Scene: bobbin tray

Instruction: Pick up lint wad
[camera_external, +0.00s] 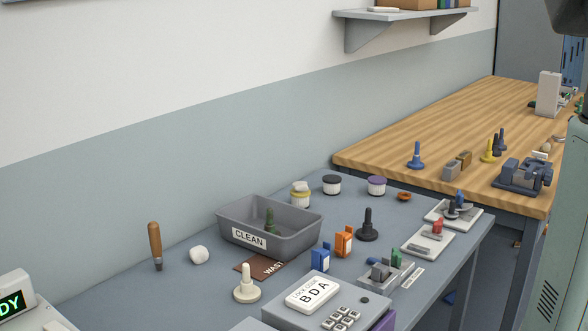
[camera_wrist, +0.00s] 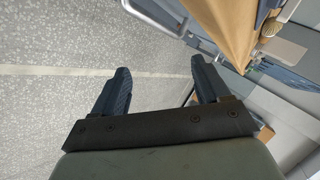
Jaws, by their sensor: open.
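A small rounded white lump (camera_external: 199,255), which looks like the lint wad, lies on the grey-blue table in the external view. It is left of the grey CLEAN tray (camera_external: 237,251) and right of a wooden-handled tool (camera_external: 155,243), apart from both. My gripper (camera_wrist: 160,66) shows in the wrist view with its two dark fingers spread apart and nothing between them. The wrist view faces the speckled floor and a table edge, and the lump is not in it. I cannot make out my gripper in the external view.
A dark green bobbin (camera_external: 270,222) stands in the CLEAN tray. A brown mat marked WAST (camera_external: 258,267) lies in front of it. Bare table surrounds the lump.

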